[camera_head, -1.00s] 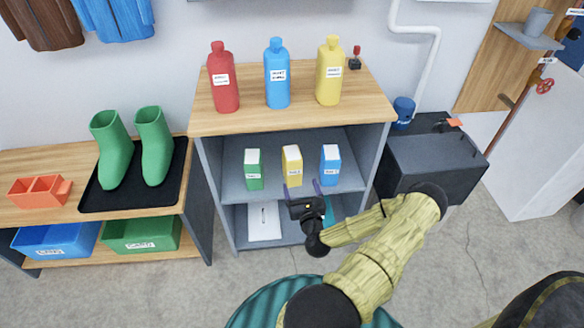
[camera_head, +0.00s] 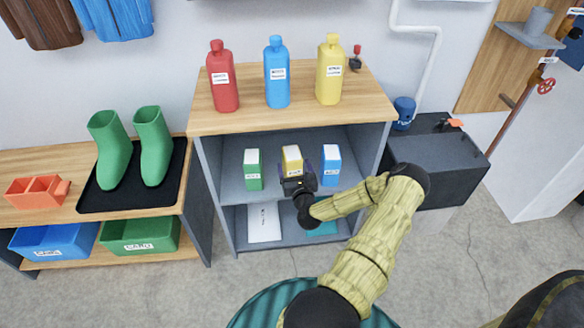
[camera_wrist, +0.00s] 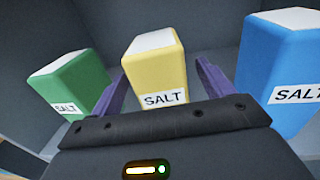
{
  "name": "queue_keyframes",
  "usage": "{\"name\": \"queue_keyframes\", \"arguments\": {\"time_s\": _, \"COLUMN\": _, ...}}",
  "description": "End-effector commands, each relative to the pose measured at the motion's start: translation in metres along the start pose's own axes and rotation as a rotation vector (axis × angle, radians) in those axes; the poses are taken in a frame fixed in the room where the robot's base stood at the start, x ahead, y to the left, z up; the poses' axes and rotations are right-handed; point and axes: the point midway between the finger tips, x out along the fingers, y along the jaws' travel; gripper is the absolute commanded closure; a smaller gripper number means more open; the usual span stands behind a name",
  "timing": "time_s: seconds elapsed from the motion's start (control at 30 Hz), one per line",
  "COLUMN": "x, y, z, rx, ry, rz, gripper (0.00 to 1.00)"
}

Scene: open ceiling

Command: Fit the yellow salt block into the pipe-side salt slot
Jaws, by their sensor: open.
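The yellow salt block (camera_head: 292,158) stands upright on the middle shelf of the cabinet, between the green salt block (camera_head: 253,168) and the blue salt block (camera_head: 331,165). In the wrist view the yellow block (camera_wrist: 155,70) shows its white top and SALT label, with one purple finger of my gripper (camera_wrist: 162,88) on each side of it. My gripper (camera_head: 297,172) is open, and a gap shows between the fingers and the block. In the head view my gripper hides the block's lower part. I cannot make out the pipe-side salt slot.
Red (camera_head: 223,76), blue (camera_head: 277,73) and yellow (camera_head: 330,70) bottles stand on the cabinet top (camera_head: 300,115). The green block (camera_wrist: 70,85) and blue block (camera_wrist: 283,68) stand close beside my fingers. A white pipe (camera_head: 430,65) runs down the wall at right.

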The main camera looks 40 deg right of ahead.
Motion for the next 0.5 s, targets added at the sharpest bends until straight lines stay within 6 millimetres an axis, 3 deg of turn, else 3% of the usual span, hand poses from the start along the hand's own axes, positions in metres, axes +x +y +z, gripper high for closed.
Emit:
{"name": "queue_keyframes", "arguments": {"time_s": 0.2, "x": 0.032, "y": 0.001, "z": 0.001, "rx": -0.002, "ry": -0.001, "rz": 0.0, "gripper": 0.2}}
{"name": "queue_keyframes", "arguments": {"time_s": 0.5, "x": 0.038, "y": 0.001, "z": 0.003, "rx": 0.0, "ry": 0.0, "rz": 0.0, "gripper": 0.2}}
